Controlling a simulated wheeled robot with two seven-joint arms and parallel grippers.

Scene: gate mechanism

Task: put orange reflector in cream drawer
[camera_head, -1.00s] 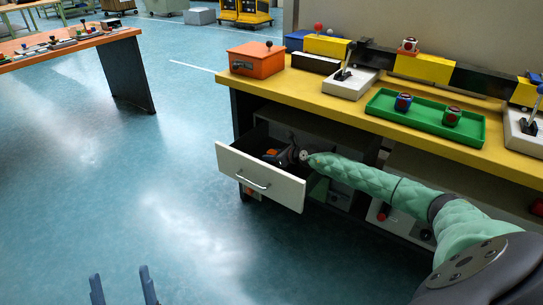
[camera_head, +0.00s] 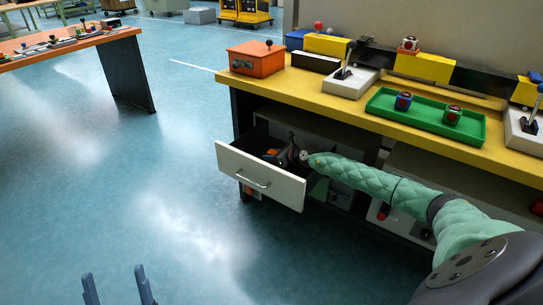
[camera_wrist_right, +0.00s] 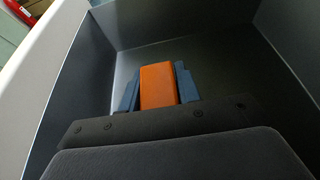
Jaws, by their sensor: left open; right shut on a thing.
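The cream drawer (camera_head: 262,180) is pulled out from under the yellow workbench, with a dark inside. My right gripper (camera_head: 277,154) is inside the drawer, coming in from the right over its side. In the right wrist view it (camera_wrist_right: 158,90) is shut on the orange reflector (camera_wrist_right: 158,86), a block between the blue fingers. The dark drawer floor and walls surround it; I cannot tell whether the reflector touches the floor. My left gripper (camera_head: 118,285) is open and empty, low in the head view over the blue floor, far from the drawer.
An orange table (camera_head: 70,45) stands at the far left. The floor between is clear.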

